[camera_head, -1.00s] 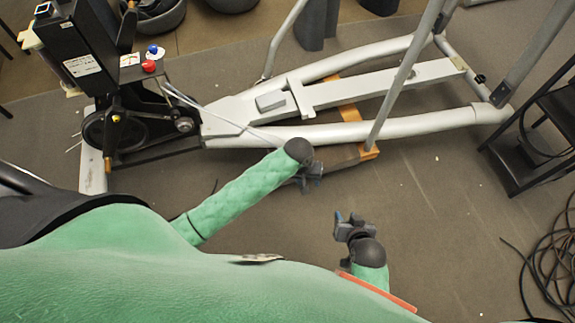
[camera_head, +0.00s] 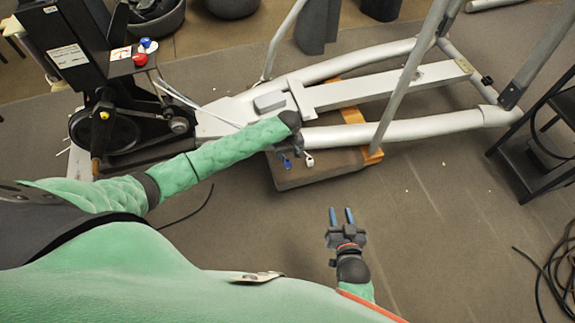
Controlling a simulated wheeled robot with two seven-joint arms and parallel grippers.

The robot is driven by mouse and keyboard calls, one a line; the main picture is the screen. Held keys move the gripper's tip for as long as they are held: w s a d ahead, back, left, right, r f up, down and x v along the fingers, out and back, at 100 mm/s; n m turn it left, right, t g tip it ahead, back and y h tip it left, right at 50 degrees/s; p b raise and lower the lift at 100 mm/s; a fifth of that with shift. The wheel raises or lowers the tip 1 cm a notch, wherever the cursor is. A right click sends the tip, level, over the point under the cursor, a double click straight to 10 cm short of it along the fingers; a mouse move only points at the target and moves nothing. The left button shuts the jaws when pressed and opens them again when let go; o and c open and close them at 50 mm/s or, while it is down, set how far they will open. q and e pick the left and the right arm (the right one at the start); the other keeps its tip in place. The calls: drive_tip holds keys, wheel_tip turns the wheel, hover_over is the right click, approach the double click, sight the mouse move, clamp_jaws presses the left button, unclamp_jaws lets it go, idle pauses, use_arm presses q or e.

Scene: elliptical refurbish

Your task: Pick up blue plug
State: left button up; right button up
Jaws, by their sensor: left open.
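A small blue plug (camera_head: 149,46) sits on the black housing of the exercise machine at upper left, beside a red plug (camera_head: 140,59). My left gripper (camera_head: 297,161) is over the dark board by the machine's frame, well to the right of the blue plug. Its fingers are apart, one tip looking blue and the other whitish; I see nothing held, though the wrist partly hides it. My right gripper (camera_head: 341,217) is open and empty above the floor at lower centre, its two blue fingers pointing away from me.
The grey machine frame (camera_head: 420,124) runs across the upper middle. A dark board (camera_head: 310,178) and orange wooden support (camera_head: 354,117) lie under it. A black stand (camera_head: 530,150) is at right, with coiled black cables (camera_head: 555,275) below.

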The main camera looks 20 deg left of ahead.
sight(287, 159)
use_arm(q)
drive_tip(key=shift+f, duration=0.7)
drive_tip(key=f, duration=0.1)
drive_tip(key=f+b, duration=0.1)
drive_tip(key=f, duration=0.3)
drive_tip(key=shift+w+a+b, duration=0.25)
drive_tip(key=shift+w+b, duration=0.05)
drive_tip(key=shift+w, duration=0.1)
use_arm(e)
drive_tip(key=w+r+t, duration=0.2)
drive_tip(key=r+t, duration=0.1)
drive_tip(key=r, duration=0.6)
drive_tip(key=w+r+t+y, duration=0.1)
drive_tip(key=r+t, duration=0.2)
drive_tip(key=r, duration=0.7)
drive_tip(key=shift+w+d+y, duration=0.15)
drive_tip(key=shift+w+y, duration=0.15)
drive_tip(key=shift+w, duration=0.1)
use_arm(q)
drive_tip(key=shift+r, duration=0.1)
clamp_jaws()
drive_tip(key=shift+r, duration=0.1)
use_arm(e)
drive_tip(key=shift+f, duration=0.1)
